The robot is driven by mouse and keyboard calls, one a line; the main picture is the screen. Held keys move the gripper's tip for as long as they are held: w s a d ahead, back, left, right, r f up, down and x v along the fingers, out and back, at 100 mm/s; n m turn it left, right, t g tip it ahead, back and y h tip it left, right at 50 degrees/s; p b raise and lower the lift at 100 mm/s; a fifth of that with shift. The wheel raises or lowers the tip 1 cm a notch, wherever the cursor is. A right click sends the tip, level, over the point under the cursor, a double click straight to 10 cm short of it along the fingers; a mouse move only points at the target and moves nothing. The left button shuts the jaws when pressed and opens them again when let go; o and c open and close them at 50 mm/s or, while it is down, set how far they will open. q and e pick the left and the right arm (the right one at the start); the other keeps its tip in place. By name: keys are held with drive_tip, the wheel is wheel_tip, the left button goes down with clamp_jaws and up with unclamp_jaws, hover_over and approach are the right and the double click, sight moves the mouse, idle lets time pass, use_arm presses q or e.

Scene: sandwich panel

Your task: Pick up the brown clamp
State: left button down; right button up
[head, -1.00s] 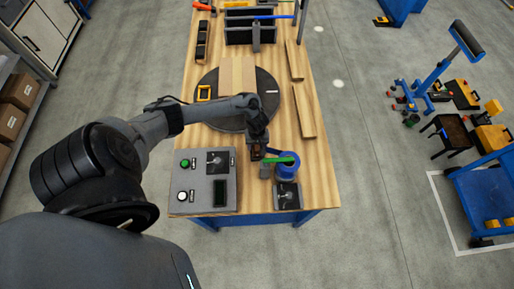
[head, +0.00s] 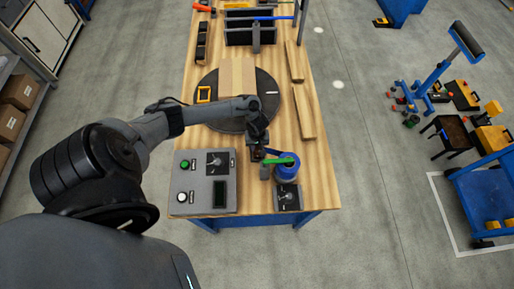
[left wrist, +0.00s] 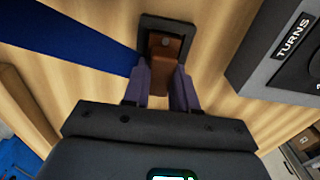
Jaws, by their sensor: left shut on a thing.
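The brown clamp (left wrist: 166,47) is a small brown block in the left wrist view, in front of a dark square plate. My left gripper (left wrist: 161,66) has its two dark fingers on either side of the clamp's lower part and is shut on it. In the head view the left gripper (head: 259,154) is low over the near part of the workbench, and the clamp is mostly hidden by it. I cannot tell whether the clamp is clear of the bench. My right gripper is in neither view.
A blue round object (head: 287,172) with a green bar stands right beside the gripper. A grey control box (head: 204,202) is to its left, and a small dial box (head: 288,198) sits in front. A dark round turntable (head: 267,92) with wooden boards lies behind.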

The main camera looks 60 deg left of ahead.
use_arm(q)
drive_tip(key=shift+s, duration=0.1)
drive_tip(key=shift+r, duration=0.35)
wheel_tip(320, 180, up, 14)
drive_tip(key=p, duration=0.9)
drive_tip(key=shift+p, duration=0.35)
drive_tip(key=shift+r, duration=0.1)
